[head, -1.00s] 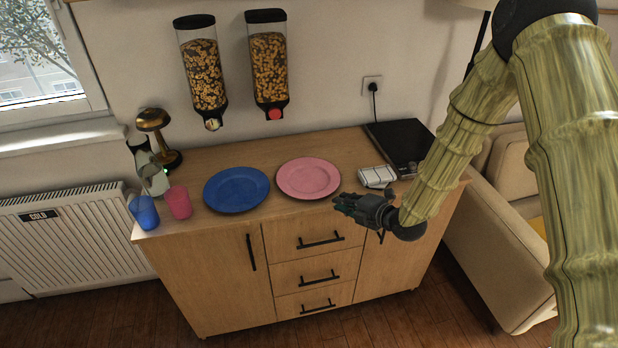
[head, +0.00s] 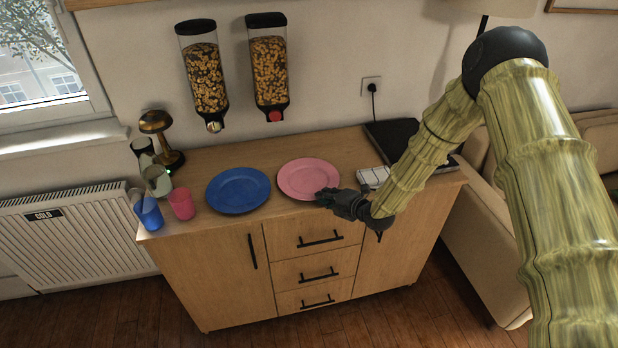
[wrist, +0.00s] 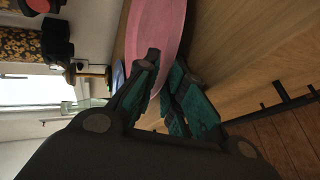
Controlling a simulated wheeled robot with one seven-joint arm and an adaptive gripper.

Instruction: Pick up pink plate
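The pink plate (head: 308,178) lies flat on the wooden cabinet top (head: 222,158), near its front edge. My gripper (head: 322,197) is at the plate's front right rim, overlapping it in the head view. In the wrist view, my gripper (wrist: 170,68) has its two teal-padded fingers apart. The pink plate (wrist: 158,28) runs down to the gap between the fingertips. I cannot tell whether the fingers touch the rim.
A blue plate (head: 238,190) lies just left of the pink one. A pink cup (head: 181,204) and blue cup (head: 149,213) stand farther left. A white box (head: 371,178) sits to the right. Two cereal dispensers (head: 268,75) hang above. Drawer handles (head: 320,241) protrude below.

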